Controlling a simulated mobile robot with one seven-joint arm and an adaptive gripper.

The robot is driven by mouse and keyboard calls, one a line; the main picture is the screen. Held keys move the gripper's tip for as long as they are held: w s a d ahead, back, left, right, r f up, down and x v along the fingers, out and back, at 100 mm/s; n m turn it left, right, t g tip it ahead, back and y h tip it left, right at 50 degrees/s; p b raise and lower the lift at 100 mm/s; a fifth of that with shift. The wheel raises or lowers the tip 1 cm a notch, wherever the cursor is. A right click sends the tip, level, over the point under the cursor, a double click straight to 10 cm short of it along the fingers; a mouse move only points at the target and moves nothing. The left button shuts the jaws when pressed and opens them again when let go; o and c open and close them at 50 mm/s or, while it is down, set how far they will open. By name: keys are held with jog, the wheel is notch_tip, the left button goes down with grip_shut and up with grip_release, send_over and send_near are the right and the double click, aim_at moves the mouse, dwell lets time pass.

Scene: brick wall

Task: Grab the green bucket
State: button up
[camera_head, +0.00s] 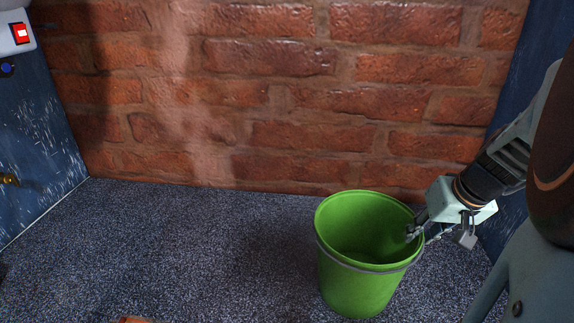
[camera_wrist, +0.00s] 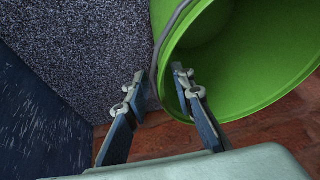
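The green bucket (camera_head: 358,292) stands upright on the speckled floor, open at the top, with a grey band below its rim. My gripper (camera_head: 421,233) is at the right side of its rim. In the wrist view, my gripper (camera_wrist: 158,78) is open, its two fingers apart. One finger is inside the bucket (camera_wrist: 245,90) and the other is outside it, so the rim and wall lie between them. The outer finger looks slightly apart from the wall; whether the inner finger touches is unclear.
A brick wall (camera_head: 260,90) stands close behind the bucket. Blue walls flank both sides; the left one (camera_head: 40,150) carries a white box with a red switch (camera_head: 22,33). The floor (camera_head: 190,250) left of the bucket is clear, except an orange object (camera_head: 134,320) at the bottom edge.

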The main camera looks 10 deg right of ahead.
aim_at(403, 252)
jog(key=b+x, duration=0.3)
jog(key=x, duration=0.5)
jog(key=shift+a+f, duration=0.2)
jog(key=shift+f, duration=0.05)
jog(key=shift+r, duration=0.1)
jog(key=shift+c, duration=0.6)
grip_shut()
